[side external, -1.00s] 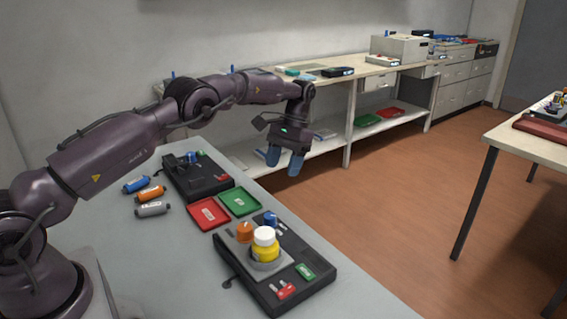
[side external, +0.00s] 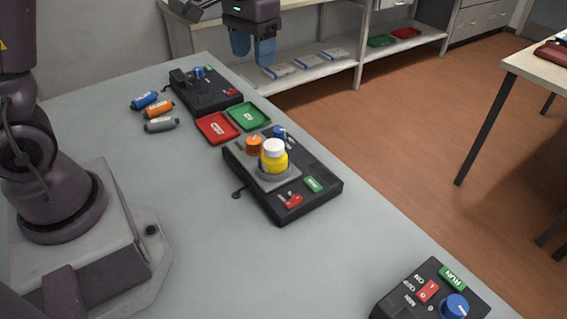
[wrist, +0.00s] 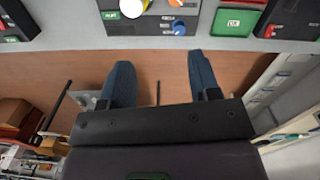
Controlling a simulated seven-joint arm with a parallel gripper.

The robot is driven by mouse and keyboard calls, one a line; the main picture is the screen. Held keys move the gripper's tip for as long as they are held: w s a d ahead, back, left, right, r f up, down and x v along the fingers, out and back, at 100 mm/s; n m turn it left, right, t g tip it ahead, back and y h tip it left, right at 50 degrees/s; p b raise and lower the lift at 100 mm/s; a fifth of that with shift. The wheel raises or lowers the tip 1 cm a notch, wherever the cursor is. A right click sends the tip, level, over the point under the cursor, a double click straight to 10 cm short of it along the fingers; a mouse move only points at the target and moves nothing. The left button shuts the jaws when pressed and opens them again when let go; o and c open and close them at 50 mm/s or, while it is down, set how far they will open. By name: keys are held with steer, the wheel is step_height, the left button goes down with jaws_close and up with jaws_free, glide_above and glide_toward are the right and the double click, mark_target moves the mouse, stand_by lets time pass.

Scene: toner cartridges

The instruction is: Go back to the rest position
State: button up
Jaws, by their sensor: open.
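My gripper (side external: 252,58) is at the top of the side external view, raised beyond the far edge of the grey table (side external: 190,220). Its two blue fingers are apart with nothing between them. In the wrist view my gripper (wrist: 160,62) also shows open and empty, with the brown floor behind the fingers. Three toner cartridges, blue (side external: 145,100), orange (side external: 159,109) and grey (side external: 161,125), lie on the table at the left, apart from my gripper. My upper arm links are largely out of the side external view.
A dark device (side external: 312,200) holds a yellow bottle with a white cap (side external: 273,160). Behind it lie a red tray (side external: 217,128) and a green tray (side external: 248,116), then another dark device (side external: 205,95). A control box (side external: 433,293) stands front right. Shelving (side external: 365,50) is beyond the table.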

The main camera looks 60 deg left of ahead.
steer(key=s+d+r+m+t, duration=0.1)
steer(key=s+d+r+t, duration=0.1)
steer(key=s, duration=0.7)
steer(key=s+d+r+m+t, duration=0.1)
steer(key=s+d+r+t, duration=0.2)
steer(key=s+r, duration=0.2)
steer(key=shift+s+d+t, duration=0.3)
steer(key=shift+s+d, duration=0.05)
steer(key=shift+s, duration=1.5)
